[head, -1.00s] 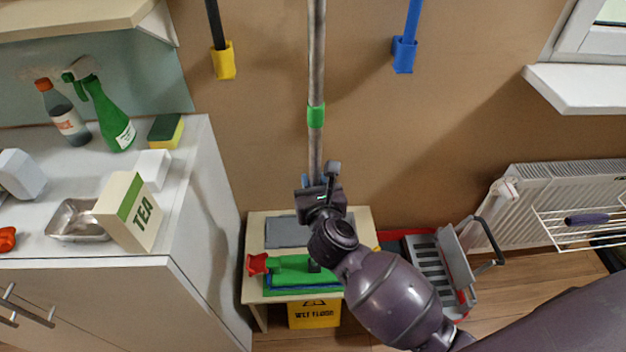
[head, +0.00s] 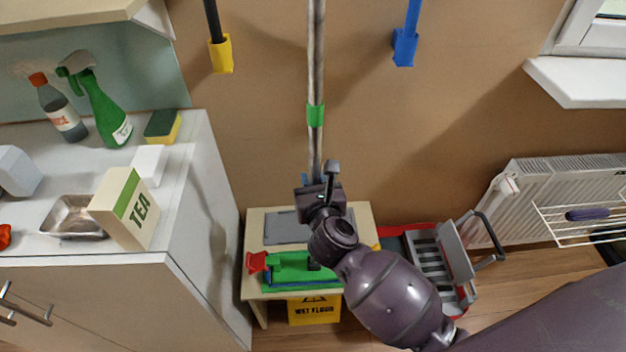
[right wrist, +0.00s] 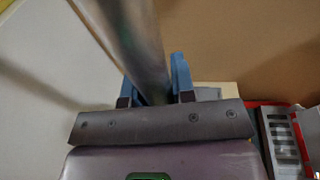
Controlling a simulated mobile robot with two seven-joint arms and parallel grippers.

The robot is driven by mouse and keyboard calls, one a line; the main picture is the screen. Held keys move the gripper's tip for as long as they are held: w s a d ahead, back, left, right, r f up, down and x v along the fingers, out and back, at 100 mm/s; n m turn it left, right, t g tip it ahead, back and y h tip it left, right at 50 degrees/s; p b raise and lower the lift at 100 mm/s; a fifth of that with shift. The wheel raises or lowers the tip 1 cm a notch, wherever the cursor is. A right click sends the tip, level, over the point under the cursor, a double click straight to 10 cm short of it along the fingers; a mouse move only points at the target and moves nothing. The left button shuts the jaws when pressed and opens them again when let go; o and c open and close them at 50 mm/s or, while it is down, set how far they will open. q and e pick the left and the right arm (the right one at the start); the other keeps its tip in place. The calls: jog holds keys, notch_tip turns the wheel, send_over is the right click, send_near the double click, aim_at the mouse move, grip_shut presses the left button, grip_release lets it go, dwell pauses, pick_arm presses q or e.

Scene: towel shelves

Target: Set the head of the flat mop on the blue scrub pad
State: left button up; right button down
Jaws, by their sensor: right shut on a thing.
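The flat mop has a long grey pole (head: 316,60) with a green band, standing nearly upright. My right gripper (head: 315,182) is shut around the pole above the low bench. In the right wrist view the pole (right wrist: 138,45) runs between the blue fingertips (right wrist: 155,88). The green mop head (head: 290,264) is low over the front of the bench, with a red piece at its left end. The blue scrub pad (head: 300,286) shows as a strip along the head's front edge; the rest is hidden. I cannot tell whether they touch. My left gripper is out of view.
The pale bench (head: 355,215) also bears a grey pad (head: 284,228). A yellow wet floor sign (head: 314,311) is below its front. A white cabinet (head: 195,235) stands close left, a red and grey bucket (head: 432,255) right. The wall is behind.

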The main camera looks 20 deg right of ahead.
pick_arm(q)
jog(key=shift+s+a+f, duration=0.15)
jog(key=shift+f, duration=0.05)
pick_arm(e)
jog(key=shift+f, duration=0.2)
dwell(0.4)
jog(key=c, duration=1)
grip_release()
jog(key=shift+o, duration=0.7)
jog(key=shift+f, duration=0.15)
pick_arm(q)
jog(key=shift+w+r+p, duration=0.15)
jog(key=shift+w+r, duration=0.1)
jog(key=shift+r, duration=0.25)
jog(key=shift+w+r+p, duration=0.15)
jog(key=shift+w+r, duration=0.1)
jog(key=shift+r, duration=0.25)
pick_arm(e)
jog(key=v, duration=1.1)
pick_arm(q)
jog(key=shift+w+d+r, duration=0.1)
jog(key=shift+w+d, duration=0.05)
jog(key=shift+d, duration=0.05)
pick_arm(e)
jog(key=shift+w, duration=0.15)
